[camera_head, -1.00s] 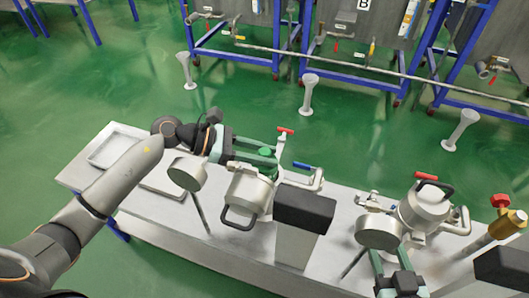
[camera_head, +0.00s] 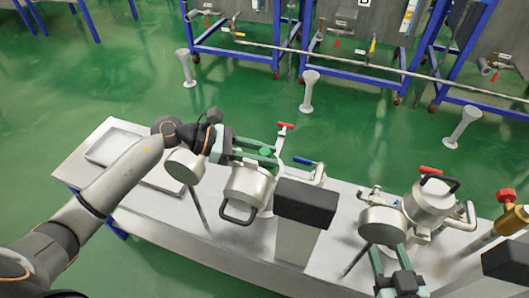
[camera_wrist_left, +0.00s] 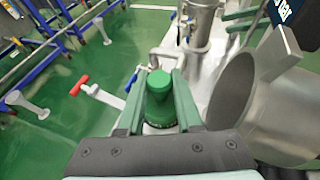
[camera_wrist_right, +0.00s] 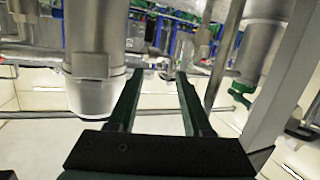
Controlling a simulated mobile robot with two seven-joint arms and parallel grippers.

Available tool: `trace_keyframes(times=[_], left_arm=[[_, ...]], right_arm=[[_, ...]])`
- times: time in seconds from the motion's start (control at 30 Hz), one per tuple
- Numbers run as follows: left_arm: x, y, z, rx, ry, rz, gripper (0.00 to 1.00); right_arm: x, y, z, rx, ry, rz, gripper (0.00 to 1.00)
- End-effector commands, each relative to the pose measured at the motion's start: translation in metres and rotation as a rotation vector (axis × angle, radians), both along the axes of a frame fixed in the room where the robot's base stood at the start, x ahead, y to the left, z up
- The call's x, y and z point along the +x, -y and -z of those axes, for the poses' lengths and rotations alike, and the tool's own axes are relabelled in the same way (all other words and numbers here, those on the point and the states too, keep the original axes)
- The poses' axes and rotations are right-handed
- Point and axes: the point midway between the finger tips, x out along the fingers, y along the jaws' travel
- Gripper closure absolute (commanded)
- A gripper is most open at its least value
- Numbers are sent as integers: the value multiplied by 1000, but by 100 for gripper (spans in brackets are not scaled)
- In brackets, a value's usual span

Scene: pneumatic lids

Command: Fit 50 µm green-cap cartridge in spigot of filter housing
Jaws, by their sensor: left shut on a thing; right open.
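My left gripper (camera_head: 262,159) is shut on the green-cap cartridge (camera_head: 266,154). In the left wrist view, the green cap (camera_wrist_left: 159,100) stands between the fingers; the body below is hidden. The left steel filter housing (camera_head: 246,190) is just in front of the gripper. In the left wrist view, its wide round opening (camera_wrist_left: 245,100) is right of the cartridge, apart from it. I cannot see a spigot inside. My right gripper (camera_head: 390,258) is open near the right housing (camera_head: 428,208). In the right wrist view, nothing lies between its fingers (camera_wrist_right: 158,75).
Round lids (camera_head: 185,166) and (camera_head: 383,226) stand beside the housings. A dark-topped box (camera_head: 305,205) stands between them. A red valve handle (camera_head: 285,126) and a blue one (camera_head: 302,160) are behind the left housing. A shallow tray (camera_head: 115,148) is on the table's left.

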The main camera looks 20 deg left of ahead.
Motion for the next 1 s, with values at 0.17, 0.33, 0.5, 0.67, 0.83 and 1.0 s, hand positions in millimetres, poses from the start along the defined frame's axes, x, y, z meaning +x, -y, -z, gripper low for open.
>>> trace_keyframes(times=[0.17, 0.33, 0.5, 0.67, 0.83, 1.0], left_arm=[[0, 0, 4, 0, 2, -1, 100], [0, 0, 4, 0, 2, -1, 55], [0, 0, 5, 0, 2, -1, 36], [0, 0, 5, 0, 0, 0, 31], [-1, -2, 5, 2, -2, 0, 31], [-7, -19, -3, 4, 0, -3, 31]], right_arm=[[0, 0, 5, 0, 0, 0, 50], [0, 0, 5, 0, 0, 0, 50], [0, 0, 5, 0, 0, 0, 50], [0, 0, 5, 0, 0, 0, 50], [0, 0, 5, 0, 0, 0, 50], [0, 0, 2, 0, 0, 0, 50]])
